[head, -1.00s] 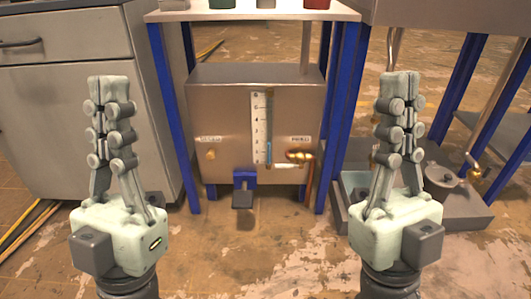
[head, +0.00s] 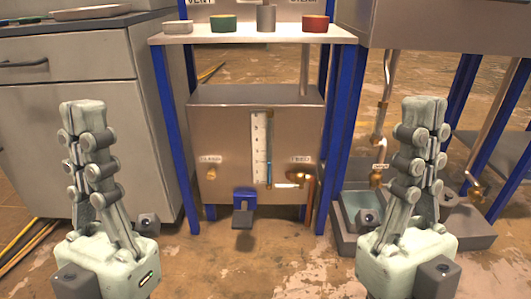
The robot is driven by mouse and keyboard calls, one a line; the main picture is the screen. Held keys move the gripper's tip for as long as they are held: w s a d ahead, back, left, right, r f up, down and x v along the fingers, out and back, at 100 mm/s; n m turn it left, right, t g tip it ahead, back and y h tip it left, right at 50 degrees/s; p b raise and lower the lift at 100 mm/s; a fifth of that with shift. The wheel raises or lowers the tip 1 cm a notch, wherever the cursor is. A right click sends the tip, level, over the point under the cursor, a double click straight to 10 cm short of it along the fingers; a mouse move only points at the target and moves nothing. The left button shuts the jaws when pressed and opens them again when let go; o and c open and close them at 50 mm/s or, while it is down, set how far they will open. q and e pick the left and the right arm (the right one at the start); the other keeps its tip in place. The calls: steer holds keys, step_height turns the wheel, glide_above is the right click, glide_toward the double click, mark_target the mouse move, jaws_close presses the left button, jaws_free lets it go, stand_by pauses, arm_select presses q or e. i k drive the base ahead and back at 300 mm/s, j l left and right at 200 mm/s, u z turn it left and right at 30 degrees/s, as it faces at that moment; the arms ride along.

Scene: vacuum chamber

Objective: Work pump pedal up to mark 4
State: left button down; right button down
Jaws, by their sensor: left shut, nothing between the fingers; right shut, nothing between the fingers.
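The pump pedal (head: 243,214), a dark plate under a blue bracket, sticks out low at the front of a steel tank (head: 225,130). A white scale (head: 260,147) with marks stands on the tank's front. A thin tube beside it shows a blue column (head: 269,172) in its lower part; I cannot read its exact mark. My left gripper (head: 82,108) is shut and empty, raised upright left of the tank. My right gripper (head: 424,106) is shut and empty, upright to the right. Both are apart from the pedal.
A brass valve with a pale lever (head: 297,180) is right of the scale; a brass knob (head: 211,173) is left. Blue legs (head: 172,140) frame the tank under a shelf (head: 200,38) with coloured cups. A grey cabinet (head: 85,130) stands left. Floor before the pedal is clear.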

mark_target(243, 219)
steer(key=i+l, duration=0.15)
steer(key=i, duration=0.3)
steer(key=i+l, duration=0.1)
steer(key=i, duration=0.35)
steer(key=i+l, duration=0.15)
steer(key=i, duration=0.3)
